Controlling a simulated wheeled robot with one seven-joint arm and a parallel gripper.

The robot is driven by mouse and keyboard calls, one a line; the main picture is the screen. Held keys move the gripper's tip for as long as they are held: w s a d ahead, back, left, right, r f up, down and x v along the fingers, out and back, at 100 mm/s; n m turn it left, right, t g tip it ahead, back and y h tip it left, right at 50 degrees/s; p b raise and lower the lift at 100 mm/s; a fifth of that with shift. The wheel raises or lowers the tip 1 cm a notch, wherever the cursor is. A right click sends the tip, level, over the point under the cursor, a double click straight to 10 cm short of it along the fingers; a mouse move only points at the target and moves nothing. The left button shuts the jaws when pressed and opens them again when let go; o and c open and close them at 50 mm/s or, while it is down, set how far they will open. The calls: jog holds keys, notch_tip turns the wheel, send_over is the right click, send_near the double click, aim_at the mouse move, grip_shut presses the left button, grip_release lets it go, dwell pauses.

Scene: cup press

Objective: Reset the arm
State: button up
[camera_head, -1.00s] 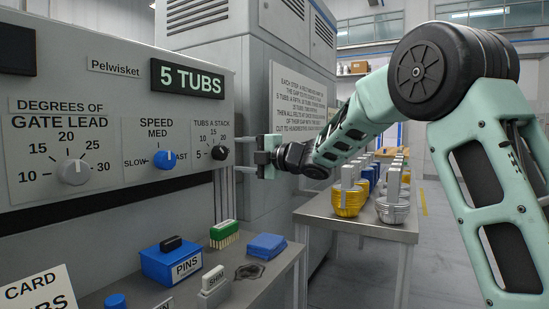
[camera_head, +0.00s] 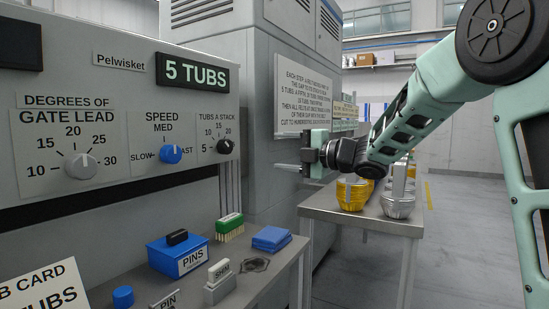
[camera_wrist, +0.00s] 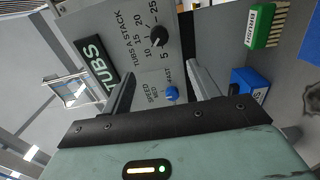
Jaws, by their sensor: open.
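My gripper (camera_head: 290,168) is open and empty in the head view. It is in the air in front of the grey machine cabinet, to the right of the control panel (camera_head: 105,190) and above the back of the small bench. In the wrist view my gripper (camera_wrist: 158,88) has its two fingers apart with nothing between them. The tubs-a-stack knob (camera_head: 225,146) and the blue speed knob (camera_head: 171,154) face it; both also show sideways in the wrist view, the black knob (camera_wrist: 155,41) and the blue knob (camera_wrist: 172,94).
The bench holds a blue pins box (camera_head: 178,254), a green brush (camera_head: 230,227), blue cloths (camera_head: 271,239), a shim block (camera_head: 220,284) and a blue cylinder (camera_head: 123,297). A metal table (camera_head: 340,218) with gold tubs (camera_head: 353,194) and silver tubs (camera_head: 397,204) stands behind. Floor at right is clear.

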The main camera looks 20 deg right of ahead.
jog(key=s+d+f+m+g+h, duration=0.2)
jog(key=s+f+m+h, duration=0.25)
jog(key=f+m, duration=0.45)
jog(key=s+d+f+m+g+h, duration=0.2)
jog(key=s+d+f+m+h, duration=0.1)
jog(key=f+m+h, duration=0.4)
jog(key=s+a+f+m+g, duration=0.2)
jog(key=s+f+m+g, duration=0.3)
jog(key=s, duration=0.4)
jog(key=s+a+f+m+g, duration=0.2)
jog(key=s+f+m+g, duration=0.15)
jog(key=s+f, duration=0.5)
jog(key=s+a+r+n+g+y, duration=0.25)
jog(key=s+a+n, duration=0.45)
jog(key=s+a, duration=0.95)
notch_tip(320, 180, up, 26)
jog(key=w+a+h+p, duration=0.1)
jog(key=w+p, duration=0.1)
jog(key=p, duration=2.3)
jog(key=shift+w+a, duration=0.3)
jog(key=shift+w, duration=0.1)
